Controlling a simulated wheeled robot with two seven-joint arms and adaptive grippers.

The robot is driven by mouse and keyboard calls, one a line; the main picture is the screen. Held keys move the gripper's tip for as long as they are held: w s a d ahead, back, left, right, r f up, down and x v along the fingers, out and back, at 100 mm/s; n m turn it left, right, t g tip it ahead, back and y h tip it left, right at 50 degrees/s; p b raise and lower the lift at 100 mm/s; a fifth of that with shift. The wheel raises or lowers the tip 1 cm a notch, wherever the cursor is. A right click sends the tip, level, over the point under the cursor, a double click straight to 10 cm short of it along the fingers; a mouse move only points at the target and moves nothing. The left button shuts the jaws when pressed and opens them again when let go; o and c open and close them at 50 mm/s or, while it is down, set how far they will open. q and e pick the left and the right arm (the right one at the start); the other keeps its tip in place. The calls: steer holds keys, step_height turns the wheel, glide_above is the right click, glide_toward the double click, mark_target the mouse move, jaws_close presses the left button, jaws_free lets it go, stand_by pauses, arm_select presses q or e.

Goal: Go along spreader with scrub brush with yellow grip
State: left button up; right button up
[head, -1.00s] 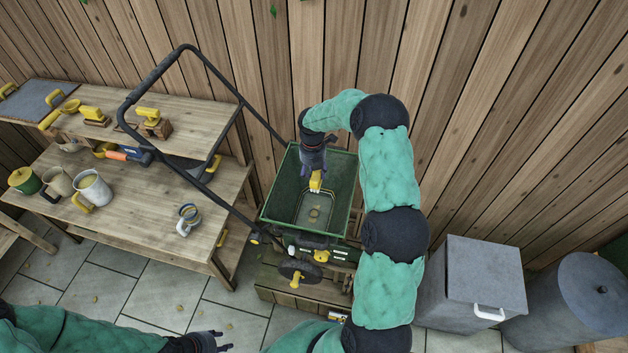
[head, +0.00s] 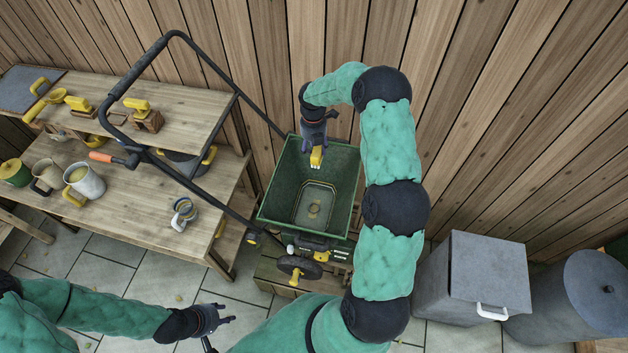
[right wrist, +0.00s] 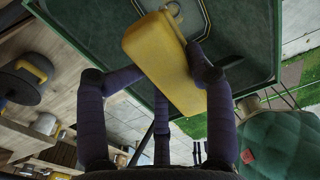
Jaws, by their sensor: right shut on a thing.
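The spreader has a green hopper (head: 275,195), a black push handle (head: 205,62) and dark wheels with yellow hubs. It stands on a low wooden platform. My right gripper (head: 315,143) is shut on the scrub brush with yellow grip (head: 316,157), over the far part of the hopper opening. In the right wrist view the fingers close around the yellow grip (right wrist: 158,50), with the green hopper (right wrist: 85,45) behind it. Whether the brush touches the hopper cannot be told. My left gripper (head: 222,318) is open and empty at the lower left, over the floor.
A two-level wooden bench (head: 140,215) stands left, holding mugs, a pot and yellow-handled brushes. The spreader handle reaches over it. A grey lidded bin (head: 470,280) and a round grey bin (head: 590,300) stand right. A plank wall is close behind the hopper.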

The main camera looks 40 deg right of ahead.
steer(key=shift+s+a+f, duration=0.15)
steer(key=shift+s, duration=0.05)
steer(key=shift+w+f+b, duration=0.15)
steer(key=shift+f+b, duration=0.8)
steer(key=shift+b, duration=0.15)
step_height(320, 180, down, 19)
steer(key=b, duration=1.9)
steer(key=shift+r, duration=0.15)
steer(key=shift+f+b, duration=1)
steer(key=shift+f, duration=1.75)
